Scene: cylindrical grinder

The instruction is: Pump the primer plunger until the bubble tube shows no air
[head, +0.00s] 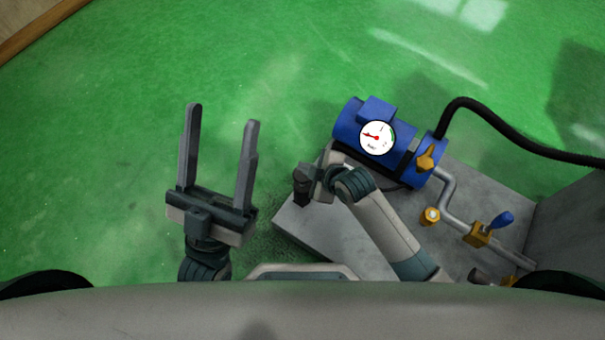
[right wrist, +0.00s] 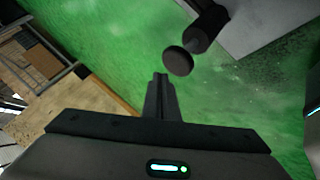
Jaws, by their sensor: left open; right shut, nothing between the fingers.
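A dark cylinder with a round knob on a thin stem, which looks like the primer plunger (right wrist: 178,61), stands off the grey block's edge in the right wrist view. In the head view a dark cylinder (head: 301,186) shows beside my right gripper (head: 318,178), whose fingertips are hard to make out. In the right wrist view my right gripper (right wrist: 160,76) is shut and empty, its tips just short of the knob, with a small apparent gap. My left gripper (head: 222,115) is open and empty over the green floor. I cannot make out a bubble tube for certain.
A blue pump body (head: 352,122) carries a white dial gauge (head: 377,138) with a red needle. A black hose (head: 485,110), a grey pipe (head: 448,190), and a brass valve with a blue lever (head: 502,220) lie right. Green floor is clear at left.

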